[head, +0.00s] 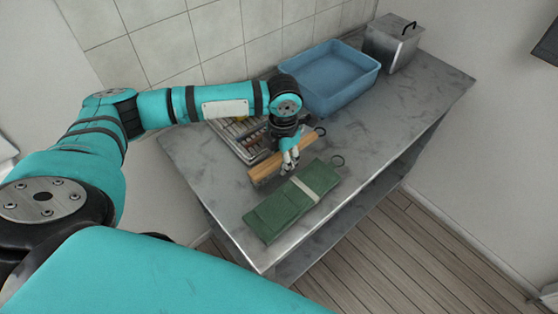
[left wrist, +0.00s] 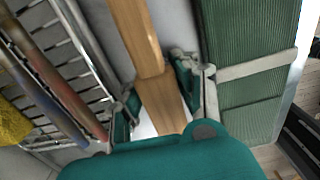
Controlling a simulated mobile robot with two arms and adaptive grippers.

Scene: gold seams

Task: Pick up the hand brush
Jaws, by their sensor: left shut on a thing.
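The hand brush (head: 264,170) is a long wooden piece lying at a slant on the metal table, with a dark hook at its far end. My left gripper (head: 289,160) points down over it, with its fingers on either side of the wood. In the left wrist view the wood of the brush (left wrist: 138,38) runs between the two fingers of my left gripper (left wrist: 160,95), which is shut on it. Part of the brush is hidden by the gripper, and I cannot tell whether it is clear of the table. My right gripper is not in view.
A green ribbed bundle (head: 279,212) with a pale band lies close beside the brush. A wire rack (head: 247,150) with rod-like items is on the other side. A blue tub (head: 335,88) and a lidded metal box (head: 391,45) stand farther back. The table's right part is bare.

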